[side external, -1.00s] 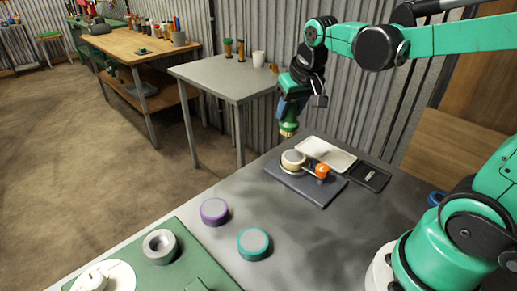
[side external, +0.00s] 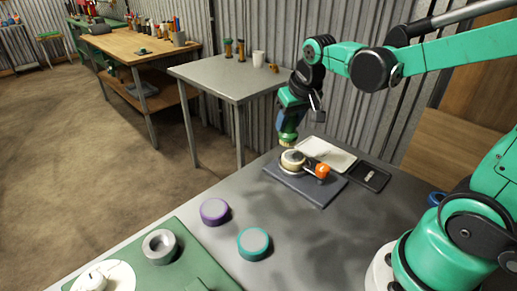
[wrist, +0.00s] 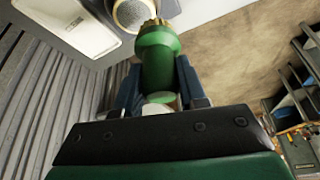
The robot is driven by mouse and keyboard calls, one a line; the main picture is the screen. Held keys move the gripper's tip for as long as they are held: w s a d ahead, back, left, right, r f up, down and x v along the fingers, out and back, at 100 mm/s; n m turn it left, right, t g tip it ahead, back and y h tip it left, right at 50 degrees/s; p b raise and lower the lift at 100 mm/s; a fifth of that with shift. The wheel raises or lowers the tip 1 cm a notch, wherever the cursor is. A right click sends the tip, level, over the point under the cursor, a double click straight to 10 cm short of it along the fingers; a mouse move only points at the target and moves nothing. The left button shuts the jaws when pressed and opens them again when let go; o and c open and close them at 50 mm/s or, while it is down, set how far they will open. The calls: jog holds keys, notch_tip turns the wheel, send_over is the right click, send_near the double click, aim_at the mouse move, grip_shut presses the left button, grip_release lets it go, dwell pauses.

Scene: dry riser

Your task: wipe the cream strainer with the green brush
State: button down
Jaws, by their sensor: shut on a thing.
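The green brush (side external: 287,136) is held bristles down in my gripper (side external: 288,122), which is shut on it. In the wrist view the brush (wrist: 160,55) stands between the two blue fingers, with its tan bristles pointing toward the strainer. The cream strainer (side external: 293,160) is a round cup with an orange-ended handle (side external: 322,170), resting on a dark mat (side external: 310,188). In the wrist view the strainer's grey mesh top (wrist: 132,11) shows just beyond the bristles. The bristles are at or just above its back rim; I cannot tell whether they touch.
A white tray (side external: 336,158) and a black tray (side external: 370,178) lie behind and right of the mat. A purple disc (side external: 214,211), a teal disc (side external: 253,243) and a grey ring (side external: 160,245) are nearer the front. The dark table between them and the mat is clear.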

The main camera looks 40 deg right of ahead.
aim_at(288, 142)
notch_tip(288, 142, down, 5)
jog(key=shift+f, duration=0.1)
jog(key=shift+d+r, duration=0.2)
jog(key=shift+d, duration=0.85)
jog(key=shift+w+d+f, duration=0.1)
jog(key=shift+d+f, duration=0.1)
jog(key=shift+d, duration=0.4)
jog(key=shift+w+d+f, duration=0.1)
jog(key=shift+d+f, duration=0.1)
jog(key=shift+d, duration=1.1)
jog(key=shift+s+a, duration=0.15)
jog(key=shift+a, duration=2.75)
jog(key=shift+r, duration=4.05)
